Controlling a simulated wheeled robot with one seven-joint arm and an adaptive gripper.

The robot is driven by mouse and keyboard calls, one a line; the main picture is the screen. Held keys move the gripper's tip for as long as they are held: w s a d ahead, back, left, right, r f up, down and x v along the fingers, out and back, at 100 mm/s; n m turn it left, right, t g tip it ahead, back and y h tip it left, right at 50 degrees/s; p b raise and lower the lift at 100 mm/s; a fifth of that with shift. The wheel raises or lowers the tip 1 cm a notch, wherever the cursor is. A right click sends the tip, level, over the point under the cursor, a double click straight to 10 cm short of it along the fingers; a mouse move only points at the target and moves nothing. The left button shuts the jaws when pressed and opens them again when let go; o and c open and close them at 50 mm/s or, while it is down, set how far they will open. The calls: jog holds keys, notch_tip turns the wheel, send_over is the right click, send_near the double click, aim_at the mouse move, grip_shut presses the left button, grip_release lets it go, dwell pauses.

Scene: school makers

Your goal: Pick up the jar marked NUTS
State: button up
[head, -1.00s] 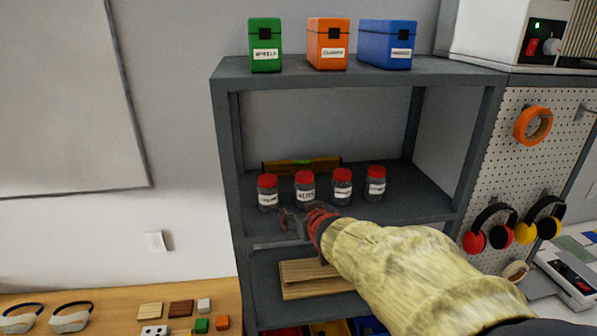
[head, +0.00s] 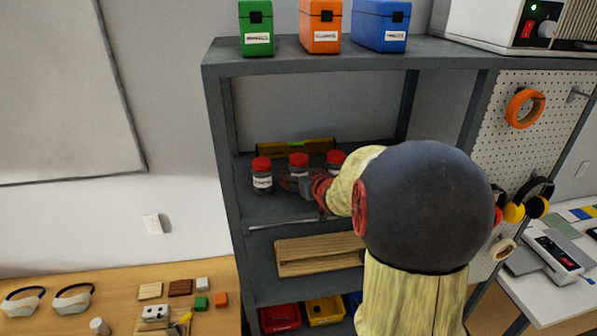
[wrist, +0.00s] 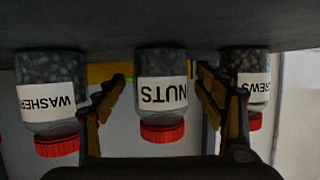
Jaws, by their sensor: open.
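The jar marked NUTS (wrist: 162,88) is a clear jar with dark contents, a white label and a red lid. It appears upside down in the wrist view and stands second from left on the shelf in the head view (head: 298,161). My gripper (wrist: 160,98) is open, with one finger on each side of the jar and visible gaps between. In the head view my gripper (head: 299,184) covers the jar's lower part. A jar marked WASHERS (wrist: 52,95) and one whose label ends in REWS (wrist: 252,88) flank it, each close to a finger.
The jars stand on the middle shelf of a grey rack (head: 222,150). A yellow level (head: 295,147) lies behind them. Wooden boards (head: 318,255) lie on the shelf below. Coloured cases, among them an orange one (head: 320,27), stand on top.

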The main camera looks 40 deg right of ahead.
jog(key=shift+w+f, duration=0.1)
jog(key=shift+w, duration=0.2)
jog(key=shift+c, duration=0.7)
jog(key=c, duration=1.5)
